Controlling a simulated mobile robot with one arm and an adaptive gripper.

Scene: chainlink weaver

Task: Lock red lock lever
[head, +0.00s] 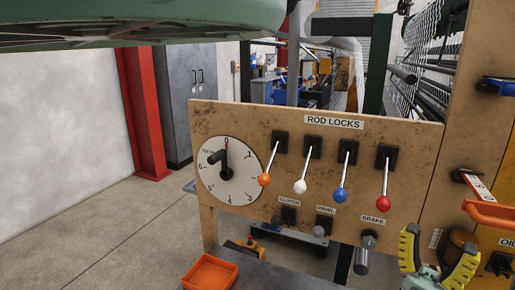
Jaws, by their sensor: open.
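The red lock lever (384,203) is the rightmost of the rod-lock levers on the wooden panel (420,140). Its silver rod hangs down from a black mount, with the red knob at the lower end. Beside it to the left are the blue lever (341,195), white lever (300,186) and orange lever (264,180), whose knobs also point down. My gripper (439,242) shows at the bottom right, with yellow fingers spread apart and nothing seen between them. It is lower and to the right of the red knob, apart from it.
A dial (228,172) sits left on the panel. Below the levers are the clutch, pawl and brake controls (368,240). An orange tray (210,273) lies at the front.

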